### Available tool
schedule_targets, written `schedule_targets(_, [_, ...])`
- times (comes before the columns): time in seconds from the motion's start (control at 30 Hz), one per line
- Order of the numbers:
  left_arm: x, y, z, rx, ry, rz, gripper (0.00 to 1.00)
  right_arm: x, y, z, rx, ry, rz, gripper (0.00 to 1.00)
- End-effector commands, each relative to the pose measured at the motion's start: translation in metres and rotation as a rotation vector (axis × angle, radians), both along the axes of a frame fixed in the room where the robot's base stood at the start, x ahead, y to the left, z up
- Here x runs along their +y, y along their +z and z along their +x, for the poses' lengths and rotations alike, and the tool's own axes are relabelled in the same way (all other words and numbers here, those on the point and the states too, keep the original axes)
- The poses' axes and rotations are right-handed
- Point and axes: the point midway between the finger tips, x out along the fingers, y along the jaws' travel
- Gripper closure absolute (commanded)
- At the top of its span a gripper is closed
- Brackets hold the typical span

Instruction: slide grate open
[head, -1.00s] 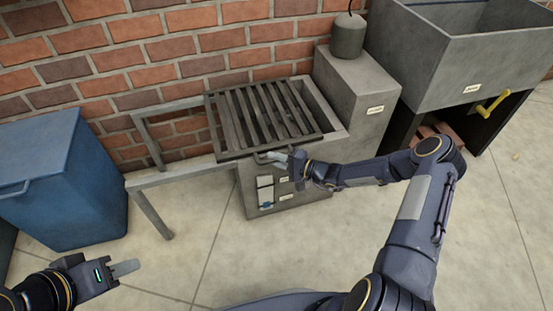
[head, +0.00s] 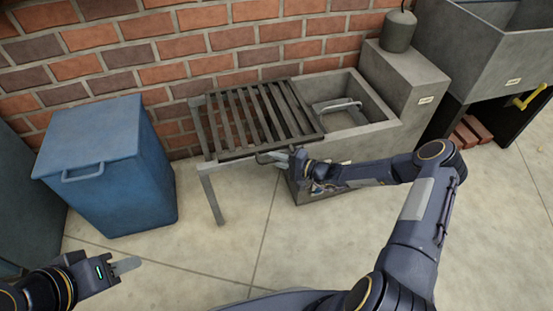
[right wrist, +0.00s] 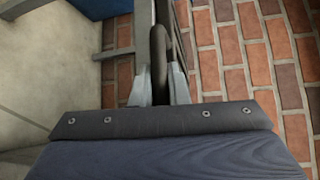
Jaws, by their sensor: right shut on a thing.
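The grate (head: 255,118) is a dark slatted metal panel on a rail frame, left of the grey basin. The basin's opening (head: 340,108) is uncovered, and a metal handle-like piece (head: 336,106) shows inside it. My right gripper (head: 272,157) is at the grate's front edge, shut on its handle. In the right wrist view the dark handle bar (right wrist: 158,55) stands between the two fingers. My left gripper (head: 122,267) is low at the left, away from the grate. Its fingers overlap from this angle, so its opening is unclear.
A blue lidded bin (head: 105,165) stands left of the rail frame. A grey block with a cylinder (head: 398,32) is right of the basin. A large grey trough (head: 490,60) with a yellow handle (head: 530,96) stands at far right. The floor in front is clear.

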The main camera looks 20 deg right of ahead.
Motion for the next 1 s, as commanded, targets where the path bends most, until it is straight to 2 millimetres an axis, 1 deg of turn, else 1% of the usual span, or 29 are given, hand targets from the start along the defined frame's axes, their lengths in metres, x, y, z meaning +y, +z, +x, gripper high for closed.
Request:
schedule_targets(0.2, [0.000,0.000,0.000,0.000,0.000,0.000,0.64,0.001,-0.001,-0.001,0.001,0.004,0.000,1.00])
schedule_targets(0.23, [0.000,0.000,0.000,0.000,0.000,0.000,0.64,0.001,-0.001,-0.001,0.001,0.004,0.000,0.82])
schedule_targets(0.37, [0.000,0.000,0.000,0.000,0.000,0.000,0.64,0.001,-0.001,-0.001,0.001,0.003,0.000,0.65])
schedule_targets(0.7, [0.000,0.002,0.000,0.000,0.000,0.000,0.64,-0.003,0.001,-0.002,0.001,0.000,-0.001,0.64])
schedule_targets(0.83, [0.000,0.008,0.000,0.000,0.000,0.000,0.64,-0.015,0.005,-0.013,0.001,-0.002,0.000,0.64])
schedule_targets(1.0, [0.000,0.016,0.000,0.000,0.000,0.000,0.64,-0.037,0.009,-0.034,0.002,-0.002,-0.001,0.64])
